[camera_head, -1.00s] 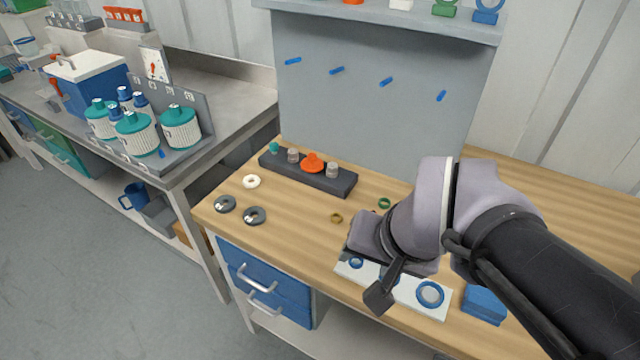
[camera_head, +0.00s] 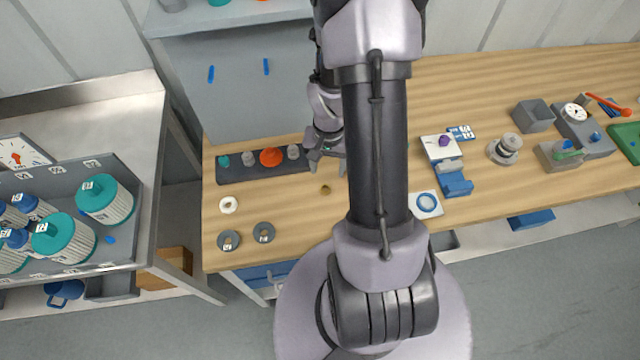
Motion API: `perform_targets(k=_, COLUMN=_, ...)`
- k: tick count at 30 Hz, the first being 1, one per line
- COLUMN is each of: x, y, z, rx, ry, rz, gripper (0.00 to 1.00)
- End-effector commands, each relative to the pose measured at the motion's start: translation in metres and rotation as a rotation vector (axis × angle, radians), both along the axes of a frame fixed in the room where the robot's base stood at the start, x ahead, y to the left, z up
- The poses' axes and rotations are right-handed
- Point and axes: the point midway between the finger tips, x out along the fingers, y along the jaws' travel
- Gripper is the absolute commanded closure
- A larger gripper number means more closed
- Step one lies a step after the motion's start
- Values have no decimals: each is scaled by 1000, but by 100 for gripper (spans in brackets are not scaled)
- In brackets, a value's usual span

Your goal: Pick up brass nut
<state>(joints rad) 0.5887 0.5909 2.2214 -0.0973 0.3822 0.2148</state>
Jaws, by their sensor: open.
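The brass nut (camera_head: 325,190) is a small gold ring lying on the wooden bench top, in front of the dark rack. My gripper (camera_head: 328,168) is open with its fingers pointing down, just behind the nut in the picture. Nothing shows between its fingers. The nut stands clear of both fingertips in this view. The exact height of the gripper above the bench cannot be told.
The dark rack (camera_head: 236,174) with an orange piece (camera_head: 271,157) stands behind, close to my gripper. A white ring (camera_head: 229,205) and two grey rings (camera_head: 228,240) lie to the left. My arm hides part of the bench on the right.

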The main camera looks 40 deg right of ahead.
Motion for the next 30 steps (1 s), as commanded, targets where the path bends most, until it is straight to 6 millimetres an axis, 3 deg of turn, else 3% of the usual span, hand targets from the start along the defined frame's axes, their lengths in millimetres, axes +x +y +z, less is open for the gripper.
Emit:
perform_targets(k=1, x=-1, y=1, z=-18, rx=3, ry=3, rz=0, gripper=46)
perform_targets(k=3, x=0, y=1, z=-33, rx=2, ry=3, rz=-1, gripper=46)
perform_targets(k=8, x=1, y=0, z=-51, rx=0, ry=0, rz=1, gripper=46)
perform_targets(k=15, x=3, y=0, z=-95, rx=1, ry=1, rz=0, gripper=46)
perform_targets(k=23, x=4, y=0, z=-99, rx=-1, ry=-2, rz=0, gripper=46)
perform_targets(k=30, x=3, y=0, z=-99, rx=0, ry=-1, rz=0, gripper=91)
